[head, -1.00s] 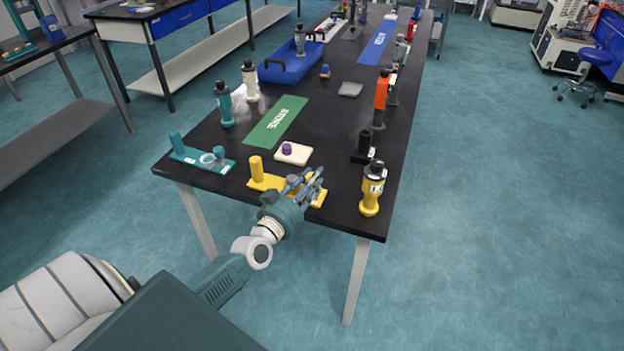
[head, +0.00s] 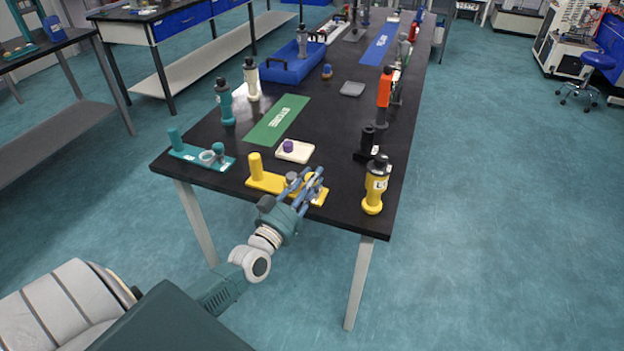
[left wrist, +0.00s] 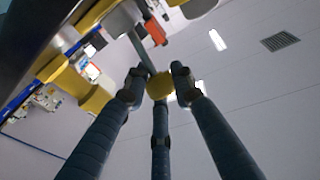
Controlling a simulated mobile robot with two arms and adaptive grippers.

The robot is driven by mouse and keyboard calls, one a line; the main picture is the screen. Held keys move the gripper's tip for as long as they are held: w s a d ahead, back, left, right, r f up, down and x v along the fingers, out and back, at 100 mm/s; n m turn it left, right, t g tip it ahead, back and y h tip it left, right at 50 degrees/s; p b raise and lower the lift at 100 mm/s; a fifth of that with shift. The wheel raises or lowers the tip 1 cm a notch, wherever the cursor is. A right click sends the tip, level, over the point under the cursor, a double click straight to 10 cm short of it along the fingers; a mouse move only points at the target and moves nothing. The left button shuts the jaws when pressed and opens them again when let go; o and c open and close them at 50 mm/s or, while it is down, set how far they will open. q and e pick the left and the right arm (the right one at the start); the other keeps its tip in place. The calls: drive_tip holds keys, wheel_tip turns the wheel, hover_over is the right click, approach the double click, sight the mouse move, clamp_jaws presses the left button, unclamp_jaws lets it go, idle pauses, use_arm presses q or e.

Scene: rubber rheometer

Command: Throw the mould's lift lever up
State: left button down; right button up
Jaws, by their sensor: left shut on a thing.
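The yellow mould fixture (head: 262,183) lies at the front edge of the black table, with an upright yellow post (head: 255,166) at its left end. My left gripper (head: 309,183) is at its right end, reaching in from the front. In the left wrist view, its three fingers (left wrist: 158,88) are shut around the yellow knob (left wrist: 160,86) at the end of a grey lever (left wrist: 143,52). The fingers partly hide the lever and the fixture's right end in the head view. My right gripper is not in view.
A teal fixture (head: 183,152) lies to the left and a cream block with a purple knob (head: 288,146) behind. A yellow bottle (head: 376,190) and a black stand (head: 367,145) are to the right. The floor in front of the table is clear.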

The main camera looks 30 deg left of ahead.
use_arm(q)
drive_tip(key=shift+s+d+f, duration=0.15)
drive_tip(key=shift+f, duration=0.55)
drive_tip(key=c, duration=1.6)
unclamp_jaws()
drive_tip(key=shift+c, duration=0.2)
drive_tip(key=shift+o, duration=1)
drive_tip(key=shift+r, duration=0.2)
drive_tip(key=s+f, duration=0.1)
drive_tip(key=s, duration=1)
drive_tip(key=shift+s+d+f, duration=0.2)
drive_tip(key=shift+s+d, duration=0.05)
drive_tip(key=shift+s, duration=0.05)
